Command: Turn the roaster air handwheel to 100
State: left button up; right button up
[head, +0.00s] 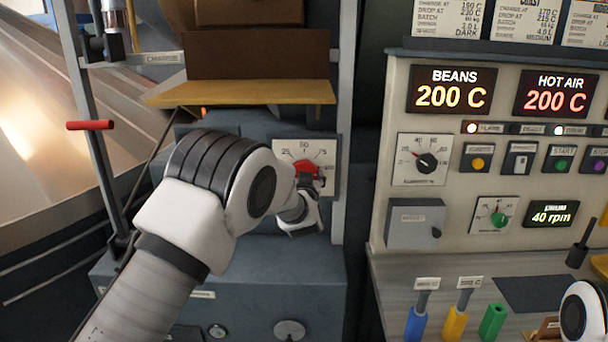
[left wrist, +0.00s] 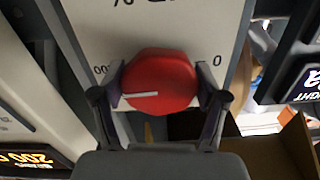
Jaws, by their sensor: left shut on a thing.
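The red roaster air handwheel (head: 308,168) sits on a white dial plate (head: 325,152) in the head view, partly hidden by my left arm. My left gripper (head: 303,184) is at the handwheel. In the left wrist view, the handwheel (left wrist: 162,78) lies between the two fingers of my left gripper (left wrist: 161,86), one on each side, and they are shut on it. The handwheel's white pointer line (left wrist: 140,94) points left, toward the side of the partly hidden 100 mark; the 0 mark is on the right. My right gripper is not in view.
A yellow shelf (head: 245,94) with brown boxes hangs just above the dial. A control panel (head: 465,155) with displays, knobs and buttons stands to the right. A red-handled lever (head: 90,125) is at the left. Part of my right arm shows at the lower right.

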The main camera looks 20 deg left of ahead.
pick_arm(q)
jog(key=shift+m, duration=0.3)
jog(key=o, duration=1.2)
jog(key=shift+c, duration=0.2)
